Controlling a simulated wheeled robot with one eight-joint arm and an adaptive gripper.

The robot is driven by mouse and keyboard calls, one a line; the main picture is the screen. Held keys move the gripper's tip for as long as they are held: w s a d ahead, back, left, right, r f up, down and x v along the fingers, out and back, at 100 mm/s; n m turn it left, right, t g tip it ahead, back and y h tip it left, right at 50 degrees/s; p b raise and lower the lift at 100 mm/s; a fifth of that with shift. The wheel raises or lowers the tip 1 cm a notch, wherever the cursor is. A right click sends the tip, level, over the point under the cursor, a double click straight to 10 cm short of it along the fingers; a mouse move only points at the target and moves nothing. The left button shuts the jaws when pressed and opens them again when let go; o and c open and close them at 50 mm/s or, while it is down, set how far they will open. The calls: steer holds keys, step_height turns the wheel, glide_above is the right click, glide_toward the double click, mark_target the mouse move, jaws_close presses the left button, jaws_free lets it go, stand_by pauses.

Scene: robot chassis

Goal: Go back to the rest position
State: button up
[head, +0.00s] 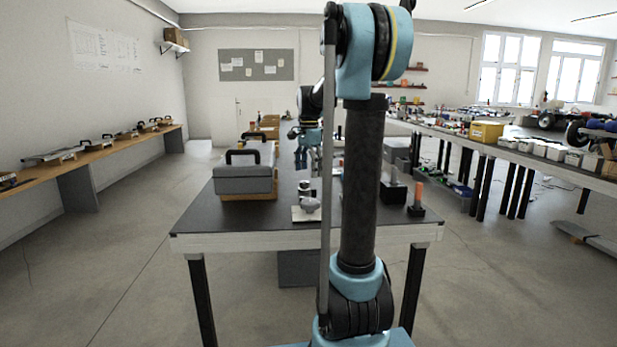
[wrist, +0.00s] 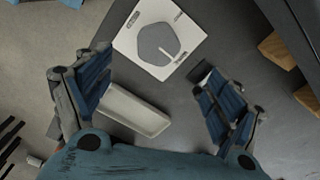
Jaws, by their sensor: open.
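My gripper (wrist: 158,100) is open and empty in the wrist view, its two blue-padded fingers spread apart above the dark tabletop. In the head view my gripper (head: 308,150) hangs over the table (head: 235,215), partly hidden by my own arm. In the wrist view a white square plate with a grey rounded shape (wrist: 160,40) lies ahead of the fingers. A pale shallow tray (wrist: 135,110) lies between the fingers, close to the left one. I cannot tell any contact with it.
A grey case (head: 245,180) with a black handle stands on the table's left side. A long bench (head: 560,165) with a yellow bin (head: 487,132) runs along the right, a wooden shelf (head: 95,147) along the left. Floor is clear at left.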

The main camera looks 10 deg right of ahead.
steer(key=s+f+n, duration=0.4)
steer(key=s+f, duration=0.2)
steer(key=s, duration=0.5)
steer(key=s+f+n+t, duration=0.1)
steer(key=s+f+n, duration=0.4)
steer(key=s, duration=0.7)
steer(key=s+f+n+t, duration=0.1)
steer(key=s+f+n, duration=0.4)
steer(key=s+f, duration=0.4)
steer(key=s, duration=0.2)
steer(key=shift+s+d, duration=0.15)
steer(key=shift+s, duration=0.2)
steer(key=shift+f, duration=0.1)
steer(key=shift+w+f, duration=0.15)
steer(key=shift+w, duration=0.25)
steer(key=shift+c, duration=0.2)
